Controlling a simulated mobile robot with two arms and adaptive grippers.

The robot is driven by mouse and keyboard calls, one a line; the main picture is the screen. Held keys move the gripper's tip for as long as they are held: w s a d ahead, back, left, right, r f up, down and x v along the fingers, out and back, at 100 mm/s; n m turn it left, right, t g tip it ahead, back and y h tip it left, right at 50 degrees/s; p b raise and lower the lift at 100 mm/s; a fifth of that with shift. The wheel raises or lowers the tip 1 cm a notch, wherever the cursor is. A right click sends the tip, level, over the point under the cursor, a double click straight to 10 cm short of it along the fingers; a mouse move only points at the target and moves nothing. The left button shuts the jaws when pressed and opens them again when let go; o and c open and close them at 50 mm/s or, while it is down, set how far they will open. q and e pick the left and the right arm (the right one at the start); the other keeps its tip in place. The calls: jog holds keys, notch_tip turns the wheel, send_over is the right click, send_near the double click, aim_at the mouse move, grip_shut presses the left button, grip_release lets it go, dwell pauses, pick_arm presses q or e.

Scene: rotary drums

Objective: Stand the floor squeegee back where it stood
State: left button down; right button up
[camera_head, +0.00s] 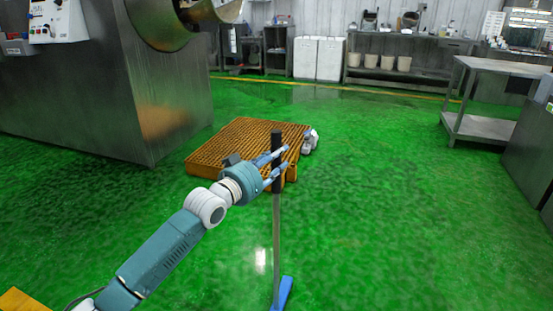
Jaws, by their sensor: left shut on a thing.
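The floor squeegee (277,225) shows in the head view a little right of the middle of the picture's lower half. It has a black grip at the top, a grey metal pole and a blue foot (284,293) at the bottom edge of the picture. The pole looks close to upright. My left gripper (276,170) is shut on the squeegee at the lower part of its black grip. I cannot tell whether the blue foot touches the floor. My right gripper is not in view.
An orange-brown slatted platform (232,146) lies on the green floor behind my left gripper, with a small white and grey object (310,141) at its right edge. A large metal drum machine (100,95) stands at left. A metal table (478,125) stands at right.

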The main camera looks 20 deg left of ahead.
pick_arm(q)
jog(key=c, duration=1.6)
grip_release()
jog(key=shift+f, duration=0.15)
jog(key=o, duration=0.4)
